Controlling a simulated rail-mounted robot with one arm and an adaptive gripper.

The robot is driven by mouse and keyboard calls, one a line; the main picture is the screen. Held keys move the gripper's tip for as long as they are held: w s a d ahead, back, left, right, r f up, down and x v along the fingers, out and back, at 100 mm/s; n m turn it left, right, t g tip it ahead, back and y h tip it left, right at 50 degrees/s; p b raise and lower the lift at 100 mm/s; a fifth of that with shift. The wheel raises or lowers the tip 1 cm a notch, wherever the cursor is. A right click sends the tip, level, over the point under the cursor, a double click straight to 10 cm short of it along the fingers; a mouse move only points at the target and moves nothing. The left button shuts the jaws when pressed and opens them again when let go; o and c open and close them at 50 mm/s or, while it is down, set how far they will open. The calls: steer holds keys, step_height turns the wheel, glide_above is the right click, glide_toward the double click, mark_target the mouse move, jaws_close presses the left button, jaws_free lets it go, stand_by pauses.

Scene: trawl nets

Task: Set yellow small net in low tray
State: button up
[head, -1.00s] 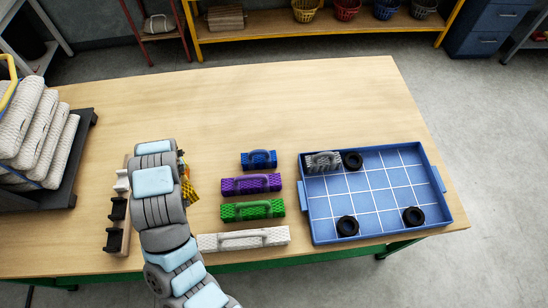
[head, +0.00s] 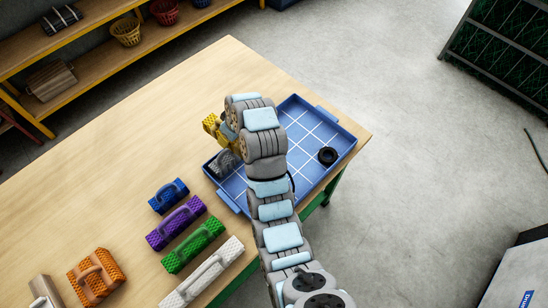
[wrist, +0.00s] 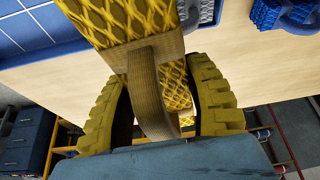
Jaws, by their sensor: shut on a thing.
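The yellow small net (head: 210,123) is a block of yellow mesh with an arched handle. My gripper (head: 226,130) is shut on its handle and holds it by the far left corner of the low tray. The wrist view shows the yellow mesh (wrist: 125,18) above the handle, between my treaded yellow fingers (wrist: 155,100). The low tray (head: 310,130) is blue with white grid lines and also shows in the wrist view (wrist: 35,25). I cannot tell whether the net is over the tray or beside it. My arm hides the tray's middle.
A grey net (head: 225,163) sits at the tray's left side, partly covered. A black ring (head: 328,156) lies at the tray's right. Blue (head: 168,196), purple (head: 176,222), green (head: 193,244) and white (head: 203,275) nets and an orange net (head: 95,275) stand on the table.

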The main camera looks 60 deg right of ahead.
steer(key=s+d+f+m+b, duration=0.1)
steer(key=s+d, duration=0.8)
steer(key=s, duration=0.2)
steer(key=s+d, duration=0.8)
steer(key=s, duration=0.4)
glide_toward(292, 130)
steer(key=shift+w+f+b, duration=0.3)
steer(key=shift+w+f, duration=0.15)
steer(key=shift+w, duration=0.25)
steer(key=shift+w+f, duration=0.1)
steer(key=shift+f, duration=0.05)
steer(key=shift+w+f, duration=0.1)
steer(key=shift+w+d+f, duration=0.1)
steer(key=shift+f, duration=1.5)
steer(key=shift+f, duration=0.1)
